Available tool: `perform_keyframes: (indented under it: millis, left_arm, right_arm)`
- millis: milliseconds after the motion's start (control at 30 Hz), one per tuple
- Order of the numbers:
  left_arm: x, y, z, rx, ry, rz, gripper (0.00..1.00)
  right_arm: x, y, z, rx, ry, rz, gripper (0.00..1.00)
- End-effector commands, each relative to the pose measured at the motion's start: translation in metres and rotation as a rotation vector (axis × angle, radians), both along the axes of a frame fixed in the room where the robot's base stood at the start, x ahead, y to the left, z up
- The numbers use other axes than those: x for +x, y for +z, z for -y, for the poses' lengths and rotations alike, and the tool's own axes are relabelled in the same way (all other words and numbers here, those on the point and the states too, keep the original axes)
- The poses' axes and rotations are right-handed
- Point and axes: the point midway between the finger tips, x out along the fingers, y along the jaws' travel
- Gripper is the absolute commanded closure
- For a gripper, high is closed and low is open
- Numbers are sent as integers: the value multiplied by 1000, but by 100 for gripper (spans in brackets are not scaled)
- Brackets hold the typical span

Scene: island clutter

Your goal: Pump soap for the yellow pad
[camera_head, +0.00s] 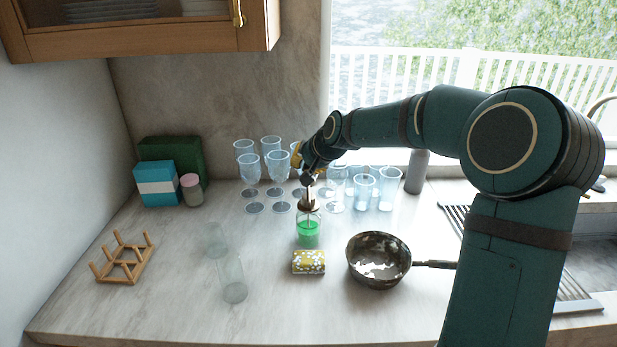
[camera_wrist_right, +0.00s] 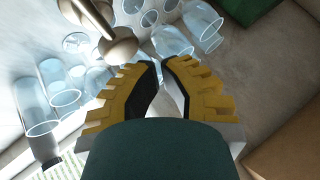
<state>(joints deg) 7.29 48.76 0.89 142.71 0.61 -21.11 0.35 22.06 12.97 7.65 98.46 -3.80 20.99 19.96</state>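The soap dispenser (camera_head: 308,232) stands upright on the counter, a clear bottle with green soap and a brownish pump top. The pump head (camera_wrist_right: 118,46) shows in the wrist view, to the left of my fingers. The yellow pad (camera_head: 309,262) lies in front of the dispenser and has white patches on top. Contact with the pump cannot be told. My left gripper is not in view.
Several glasses (camera_head: 277,162) stand behind the dispenser. A pan (camera_head: 352,262) is to the right of the pad. Two clear tumblers (camera_head: 233,280) and a wooden rack (camera_head: 123,262) are at left. A blue box (camera_head: 156,170) stands near the back wall. The front counter is mostly clear.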

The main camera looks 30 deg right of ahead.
Motion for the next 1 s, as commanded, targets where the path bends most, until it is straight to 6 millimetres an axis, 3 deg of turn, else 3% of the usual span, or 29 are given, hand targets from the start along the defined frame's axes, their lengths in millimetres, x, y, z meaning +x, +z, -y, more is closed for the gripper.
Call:
perform_keyframes:
  millis: [267, 767, 1000]
  left_arm:
    - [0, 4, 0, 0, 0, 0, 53]
    - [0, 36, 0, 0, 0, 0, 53]
    - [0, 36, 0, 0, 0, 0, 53]
  right_arm:
    - [0, 6, 0, 0, 0, 1, 100]
    - [0, 50, 0, 0, 0, 1, 100]
    - [0, 50, 0, 0, -1, 1, 100]
